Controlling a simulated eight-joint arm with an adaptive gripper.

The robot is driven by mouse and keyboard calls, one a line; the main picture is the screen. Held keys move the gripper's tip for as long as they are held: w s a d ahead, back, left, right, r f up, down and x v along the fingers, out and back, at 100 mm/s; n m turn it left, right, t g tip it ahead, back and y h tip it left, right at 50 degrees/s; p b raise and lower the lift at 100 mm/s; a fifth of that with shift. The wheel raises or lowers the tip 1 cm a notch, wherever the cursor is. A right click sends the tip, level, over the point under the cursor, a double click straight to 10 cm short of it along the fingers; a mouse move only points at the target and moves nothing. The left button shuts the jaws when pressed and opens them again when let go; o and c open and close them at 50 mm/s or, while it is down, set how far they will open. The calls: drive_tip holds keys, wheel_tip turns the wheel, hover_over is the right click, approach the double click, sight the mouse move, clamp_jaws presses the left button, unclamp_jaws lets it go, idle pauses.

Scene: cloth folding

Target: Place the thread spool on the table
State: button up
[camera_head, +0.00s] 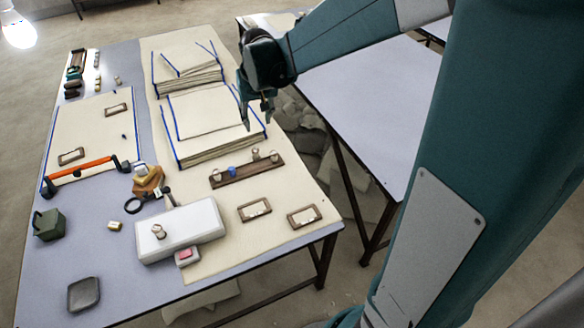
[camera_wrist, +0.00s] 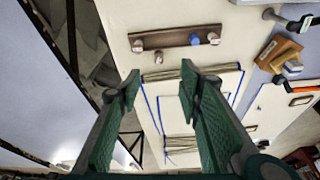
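A wooden rack (camera_head: 246,172) on the cream cloth holds a blue thread spool (camera_head: 232,170) and several pale spools. The rack (camera_wrist: 176,37) and its blue spool (camera_wrist: 195,40) also show in the wrist view, beyond my fingertips. Another pale spool (camera_head: 158,231) sits on a white box (camera_head: 190,228), and a small tan spool (camera_head: 115,226) lies on the table (camera_head: 120,285). Which one the task means is not clear. My gripper (camera_head: 258,112) is above the right edge of the folded cloth stack. In the wrist view, my gripper (camera_wrist: 160,86) has its fingers apart with nothing between them.
Stacked cream cloths with blue edging (camera_head: 205,125) lie near the gripper. A second table (camera_head: 375,95) stands to the right across a gap. The near-left tabletop has bare room.

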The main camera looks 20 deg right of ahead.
drive_tip(key=s+a+r+t, duration=0.1)
drive_tip(key=s+r, duration=0.3)
drive_tip(key=s, duration=0.4)
drive_tip(key=s+r+t, duration=0.1)
drive_tip(key=s+r, duration=0.3)
drive_tip(key=s, duration=0.3)
drive_tip(key=s+n+t, duration=0.1)
drive_tip(key=s, duration=1.4)
drive_tip(key=shift+s+a+f+n+t, duration=0.3)
drive_tip(key=shift+s+a+f+t, duration=0.05)
drive_tip(key=shift+a+t, duration=0.05)
